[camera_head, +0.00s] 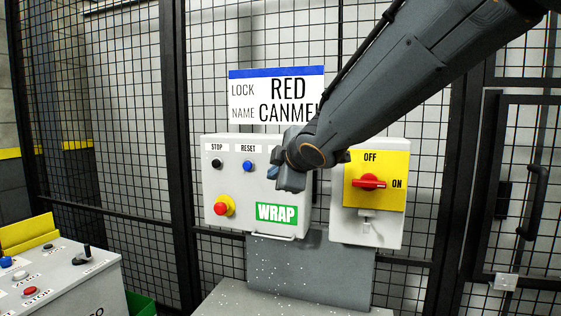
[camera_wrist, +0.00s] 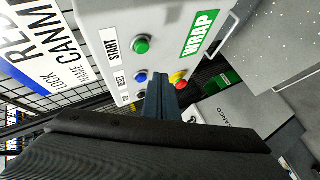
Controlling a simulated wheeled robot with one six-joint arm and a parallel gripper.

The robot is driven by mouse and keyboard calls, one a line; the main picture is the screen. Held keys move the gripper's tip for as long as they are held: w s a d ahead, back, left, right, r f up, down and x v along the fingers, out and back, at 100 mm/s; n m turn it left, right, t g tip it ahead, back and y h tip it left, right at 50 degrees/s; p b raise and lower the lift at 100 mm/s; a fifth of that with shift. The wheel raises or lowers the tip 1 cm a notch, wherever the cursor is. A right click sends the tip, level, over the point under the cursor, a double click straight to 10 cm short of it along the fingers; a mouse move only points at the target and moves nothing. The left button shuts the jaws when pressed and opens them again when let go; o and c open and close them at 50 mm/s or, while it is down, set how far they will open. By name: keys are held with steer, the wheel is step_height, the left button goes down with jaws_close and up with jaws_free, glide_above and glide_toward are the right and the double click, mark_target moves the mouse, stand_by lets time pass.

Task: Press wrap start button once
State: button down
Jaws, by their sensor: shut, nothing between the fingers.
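The grey wrap control box (camera_head: 233,178) hangs on the mesh fence. In the wrist view, the green start button (camera_wrist: 141,45) sits under a START label (camera_wrist: 111,46). In the head view my gripper hides this button. My gripper (camera_head: 280,175) is in front of the box's right half, its fingers shut and empty. In the wrist view the closed fingertips (camera_wrist: 159,78) point toward the box, beside the blue reset button (camera_wrist: 140,76) and off to one side of the green button. I cannot tell how far they are from the panel.
A black stop button (camera_head: 216,163) and a red emergency button (camera_head: 221,208) are on the box's left. A red rotary switch (camera_head: 368,181) on yellow is to its right, near my arm. Another button console (camera_head: 62,275) stands at lower left. A grey plate (camera_head: 310,270) is below.

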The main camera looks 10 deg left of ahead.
steer(key=shift+w+d+p, duration=0.15)
steer(key=shift+w+p, duration=0.95)
steer(key=shift+w, duration=0.75)
steer(key=shift+w, duration=0.15)
stand_by(0.6)
steer(key=shift+w+p, duration=0.25)
steer(key=shift+p, duration=0.1)
steer(key=shift+w+d+p, duration=0.1)
steer(key=shift+w+p, duration=0.25)
steer(key=shift+w, duration=0.15)
stand_by(0.6)
steer(key=shift+s, duration=0.1)
steer(key=shift+s+b, duration=0.65)
steer(key=shift+s, duration=0.15)
steer(key=s+b, duration=0.2)
steer(key=s, duration=0.1)
steer(key=s+b, duration=0.1)
steer(key=s, duration=0.1)
steer(key=shift+a+b, duration=0.3)
steer(key=shift+b, duration=0.1)
